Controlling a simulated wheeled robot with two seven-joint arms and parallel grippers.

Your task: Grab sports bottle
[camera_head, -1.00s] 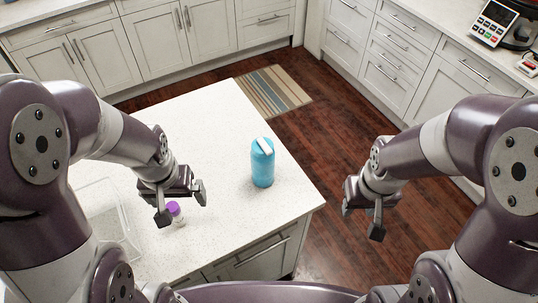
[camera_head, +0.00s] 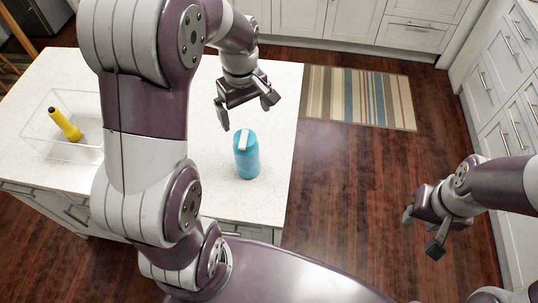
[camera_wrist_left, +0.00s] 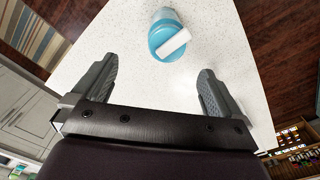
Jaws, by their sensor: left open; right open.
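The sports bottle (camera_head: 247,158) is blue with a white handle on its lid. It stands upright on the white countertop (camera_head: 270,185), near the counter's right front corner in the head view. My left gripper (camera_head: 247,113) is open and empty, just behind the bottle in the picture and apart from it. In the left wrist view the bottle (camera_wrist_left: 165,42) shows beyond the open fingers of my left gripper (camera_wrist_left: 158,82), with its lid facing the camera. My right gripper (camera_head: 421,235) is open and empty, out over the floor at the right.
A clear tray (camera_head: 85,153) with a yellow flashlight (camera_head: 66,125) in it stands on the counter's left part. A striped rug (camera_head: 360,97) lies on the wooden floor. White cabinets (camera_head: 330,20) line the back and right. The counter around the bottle is clear.

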